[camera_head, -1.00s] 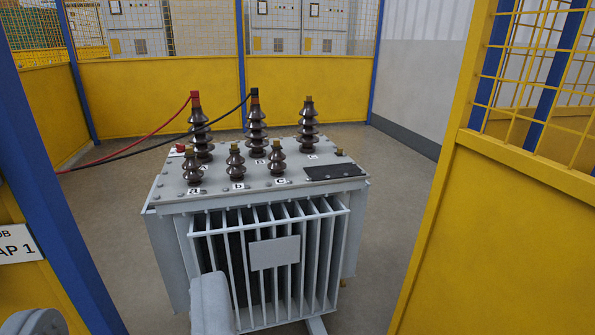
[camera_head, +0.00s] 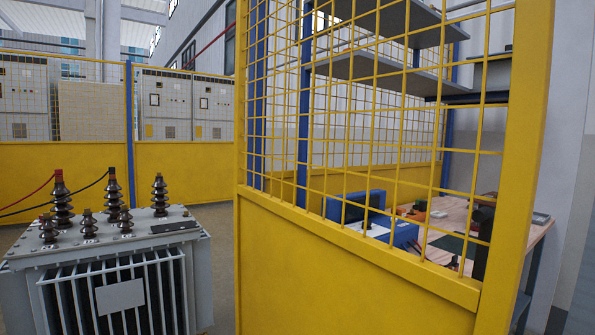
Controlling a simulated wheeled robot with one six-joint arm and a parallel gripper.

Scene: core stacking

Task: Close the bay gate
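The bay gate (camera_head: 350,275) is a yellow panel with a solid lower half and wire mesh above. It stands at an angle across the middle and right of the view, swung open beside the bay. Its right upright (camera_head: 520,170) is closest to me. A dark upright piece (camera_head: 484,240) shows near that upright; I cannot tell if it is the gate's handle. The grey transformer (camera_head: 110,270) stands in the bay at the left, with brown bushings on top. My gripper is not in view.
Behind the mesh are a workbench (camera_head: 540,228) with a blue box (camera_head: 355,207) and tools, and grey shelves (camera_head: 370,66). A yellow fence with a blue post (camera_head: 130,150) closes the back. Grey cabinets (camera_head: 172,105) stand beyond it.

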